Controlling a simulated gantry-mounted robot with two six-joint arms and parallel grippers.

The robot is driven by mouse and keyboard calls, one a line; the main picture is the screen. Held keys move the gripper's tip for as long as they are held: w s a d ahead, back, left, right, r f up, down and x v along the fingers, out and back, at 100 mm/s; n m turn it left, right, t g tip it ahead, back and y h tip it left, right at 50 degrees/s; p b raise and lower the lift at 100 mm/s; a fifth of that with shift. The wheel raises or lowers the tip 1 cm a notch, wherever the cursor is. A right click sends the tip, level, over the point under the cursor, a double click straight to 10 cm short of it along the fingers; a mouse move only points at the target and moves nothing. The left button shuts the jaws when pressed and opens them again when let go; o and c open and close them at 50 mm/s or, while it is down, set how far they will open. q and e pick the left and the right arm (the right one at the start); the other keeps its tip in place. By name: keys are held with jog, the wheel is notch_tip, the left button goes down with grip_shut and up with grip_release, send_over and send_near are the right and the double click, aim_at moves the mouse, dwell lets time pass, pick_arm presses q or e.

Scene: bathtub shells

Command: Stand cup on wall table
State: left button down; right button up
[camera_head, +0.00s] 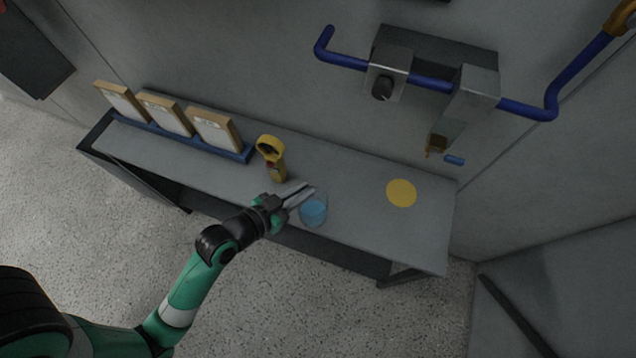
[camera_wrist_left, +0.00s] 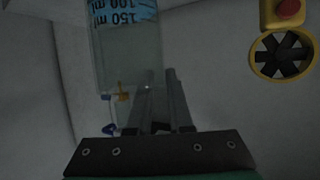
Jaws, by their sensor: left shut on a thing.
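The cup (camera_head: 313,212) is a clear, bluish beaker-like vessel at the front edge of the grey wall table (camera_head: 350,190) in the head view. In the left wrist view the cup (camera_wrist_left: 125,50) shows blue volume markings, "100 ml" and "150 ml", that read upside down. My left gripper (camera_head: 302,194) is shut on the cup at its side; its fingers also show in the left wrist view (camera_wrist_left: 160,85). Whether the cup touches the table or hangs just above it I cannot tell. My right gripper is out of view.
A yellow disc (camera_head: 401,193) lies flat on the table's right part, with clear surface around it. A yellow handheld device with a fan head (camera_head: 271,150) stands close behind the gripper. Boxes (camera_head: 167,114) stand in a blue rack at left. Blue pipework (camera_head: 430,82) is on the wall.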

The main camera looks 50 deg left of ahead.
pick_arm(q)
jog(key=w+a+f+b, duration=0.4)
jog(key=w+f, duration=0.3)
jog(key=f, duration=0.3)
jog(key=shift+w+f+b, duration=0.35)
jog(key=shift+w+b, duration=0.05)
jog(key=shift+b, duration=0.05)
jog(key=shift+f, duration=0.2)
jog(key=c, duration=0.8)
grip_release()
jog(key=shift+r, duration=0.15)
